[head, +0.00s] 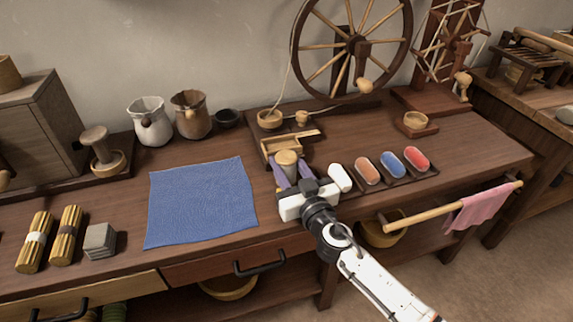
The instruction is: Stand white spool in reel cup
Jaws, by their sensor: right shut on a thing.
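My right gripper (286,172), with purple fingers, is shut on an upright spool (287,157) above the front of the table. Its round tan wooden end shows on top. Its body is mostly hidden between the fingers, so its white colour is hard to confirm. The small round wooden reel cup (415,121) stands on the base of the reel (447,45), to the right and farther back. It looks empty. The held spool is well apart from this cup. My left gripper is not in view.
A tray (383,182) holds pink, blue (393,165) and red oval bundles; a white one (340,178) lies beside my gripper. Behind it are an open wooden box (313,136) and the spinning wheel (353,45). A blue cloth (200,200) lies left.

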